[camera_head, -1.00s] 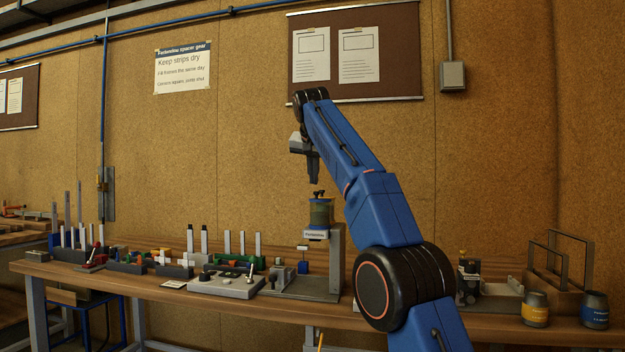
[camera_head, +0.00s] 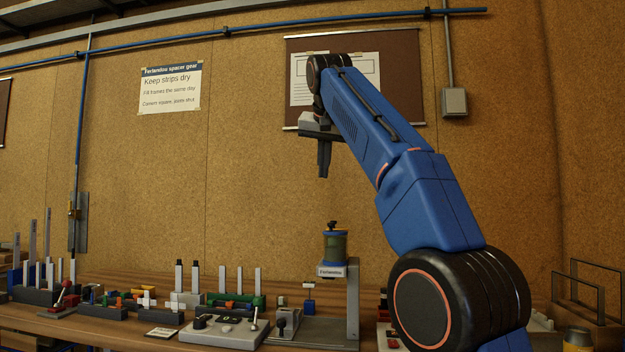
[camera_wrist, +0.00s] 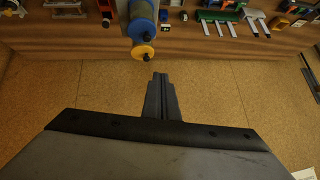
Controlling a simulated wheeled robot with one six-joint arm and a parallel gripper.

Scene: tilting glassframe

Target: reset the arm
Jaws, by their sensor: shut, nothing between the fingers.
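My blue arm (camera_head: 425,195) reaches up in front of the board wall. My gripper (camera_head: 323,172) hangs from its end, pointing down, shut and empty, above the bench and clear of everything on it. In the wrist view my gripper (camera_wrist: 159,76) shows as two dark fingers close together with nothing between them. Below it in the head view stands a grey machine with a labelled yellow-green canister (camera_head: 335,246) on top. The wrist view shows blue and yellow round parts (camera_wrist: 143,32) just beyond the fingertips in the picture; the gap to them cannot be told.
The wooden bench (camera_head: 130,330) carries several upright strips, coloured blocks and a grey control box (camera_head: 222,333). Dark frames (camera_head: 590,285) stand at the right. A pinboard (camera_head: 405,70) hangs on the wall behind my arm. The air left of my gripper is free.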

